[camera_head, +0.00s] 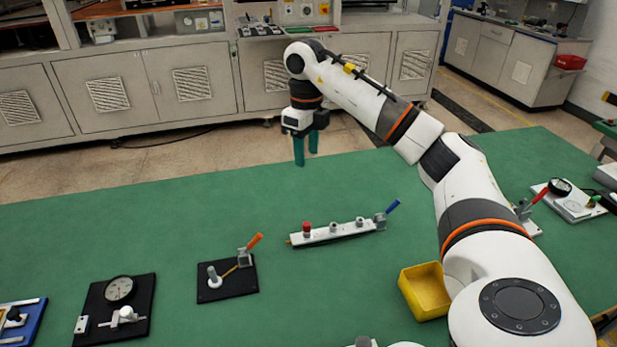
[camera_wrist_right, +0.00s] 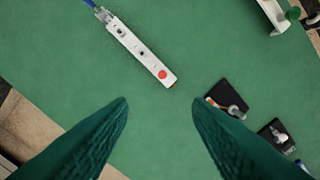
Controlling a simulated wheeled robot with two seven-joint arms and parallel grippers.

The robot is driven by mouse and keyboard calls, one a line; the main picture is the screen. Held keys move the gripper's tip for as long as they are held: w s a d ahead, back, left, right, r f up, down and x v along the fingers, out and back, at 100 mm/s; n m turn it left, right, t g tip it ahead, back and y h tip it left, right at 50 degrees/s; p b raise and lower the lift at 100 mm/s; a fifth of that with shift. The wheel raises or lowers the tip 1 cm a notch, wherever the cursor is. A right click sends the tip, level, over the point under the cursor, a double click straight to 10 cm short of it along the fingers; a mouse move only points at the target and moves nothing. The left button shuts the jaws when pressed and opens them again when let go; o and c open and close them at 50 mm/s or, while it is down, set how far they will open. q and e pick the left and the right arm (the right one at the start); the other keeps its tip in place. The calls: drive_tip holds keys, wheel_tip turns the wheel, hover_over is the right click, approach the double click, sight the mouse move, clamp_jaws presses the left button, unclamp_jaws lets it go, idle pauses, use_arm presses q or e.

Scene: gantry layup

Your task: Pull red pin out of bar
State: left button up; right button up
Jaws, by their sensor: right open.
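The white bar (camera_head: 345,232) lies on the green table in the middle of the head view. The red pin (camera_head: 306,228) stands in the bar's left end, with two grey pieces along the bar and a blue-handled clamp at its right end. In the right wrist view the bar (camera_wrist_right: 135,47) is at upper centre, with the red pin (camera_wrist_right: 162,74) at its near end. My right gripper (camera_head: 306,150) has green fingers, is open and empty, and hangs above the table's far edge, beyond the bar and apart from it. My left gripper is not in view.
A yellow bin (camera_head: 425,291) stands right of the bar, close to my right arm. A black plate with an orange-handled clamp (camera_head: 228,277) and a dial gauge plate (camera_head: 115,308) lie to the left. The table (camera_head: 180,220) is clear around the bar.

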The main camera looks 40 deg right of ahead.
wheel_tip(320, 180, down, 4)
drive_tip(key=a+b, duration=0.1)
drive_tip(key=b, duration=0.8)
hover_over(307, 223)
wheel_tip(307, 223, down, 6)
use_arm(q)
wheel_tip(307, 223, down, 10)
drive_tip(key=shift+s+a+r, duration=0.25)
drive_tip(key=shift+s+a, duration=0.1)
use_arm(e)
wheel_tip(307, 223, down, 11)
drive_tip(key=shift+a+f, duration=0.1)
clamp_jaws()
